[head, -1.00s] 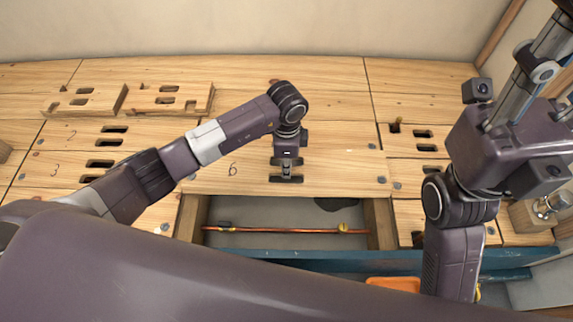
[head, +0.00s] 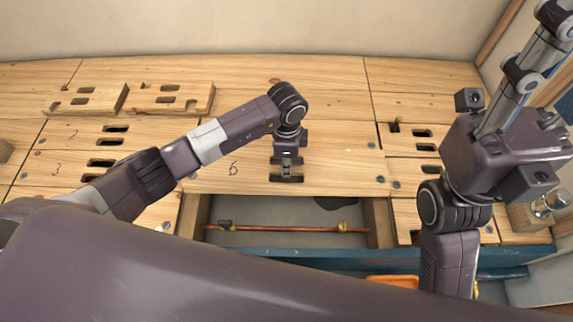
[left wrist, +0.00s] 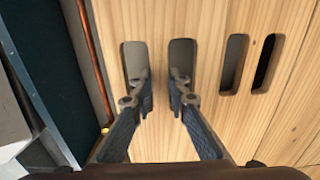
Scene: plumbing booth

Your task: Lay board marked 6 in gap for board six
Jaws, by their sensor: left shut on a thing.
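The pale wooden board marked 6 (head: 335,165) lies flat or nearly flat at the middle of the head view, just behind an open gap (head: 265,213). I cannot tell whether it touches the boards below. My left gripper (head: 286,177) points down at its middle. In the left wrist view the left fingers (left wrist: 160,92) reach into two slots of the board (left wrist: 205,120) and are shut on the strip between them. The gap shows a grey bottom and a copper pipe (head: 290,229). My right arm is at the right; its fingers are not seen.
Two loose slotted boards (head: 85,99) (head: 170,98) lie at the back left. Slotted floor boards flank the gap, with screws near their edges. A blue beam (head: 330,254) runs along the near side, with something orange (head: 395,281) below it. A metal fitting (head: 548,203) stands at the right.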

